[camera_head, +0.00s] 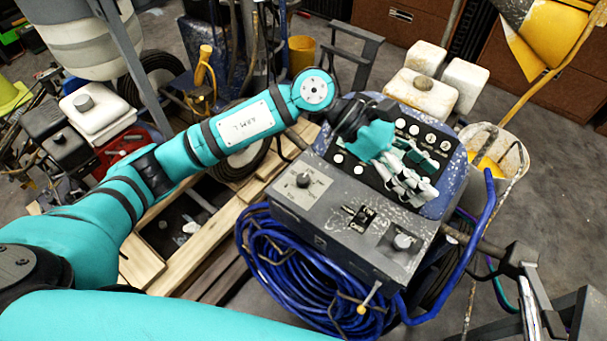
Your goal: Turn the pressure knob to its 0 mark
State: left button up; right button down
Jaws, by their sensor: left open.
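The line striper's grey control box (330,222) sits in the middle right. Labels and marks are too small to read, so I cannot tell which is the pressure knob. My left gripper (412,188) is open and empty in front of the dark upper panel (443,165), covering part of it. It appears apart from both knobs. My right gripper is out of view.
Blue hose (290,275) is coiled below the box, and a blue handle bar (480,235) rises at its right. A paint-stained bucket (513,165) and white jugs (425,92) stand behind. A wooden pallet (185,260) lies left.

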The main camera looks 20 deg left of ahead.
pick_arm(q)
jog(key=w+a+f+m+t+y, duration=0.1)
jog(key=w+a+f+y, duration=0.15)
jog(key=a+y, duration=0.2)
jog(key=w+a+f+m+y, duration=0.1)
jog(key=w+a+f+y, duration=0.15)
jog(key=a, duration=0.35)
jog(key=t+y, duration=0.1)
jog(key=y, duration=0.5)
send_near(303, 178)
jog(key=shift+m, duration=0.3)
jog(key=f+p, duration=0.1)
jog(key=f, duration=0.5)
jog(key=f+p, duration=0.1)
jog(key=f, duration=0.2)
jog(key=shift+s+a+f+p, duration=0.1)
jog(key=shift+s+f+p, duration=0.05)
jog(key=shift+s+p, duration=0.2)
grip_shut()
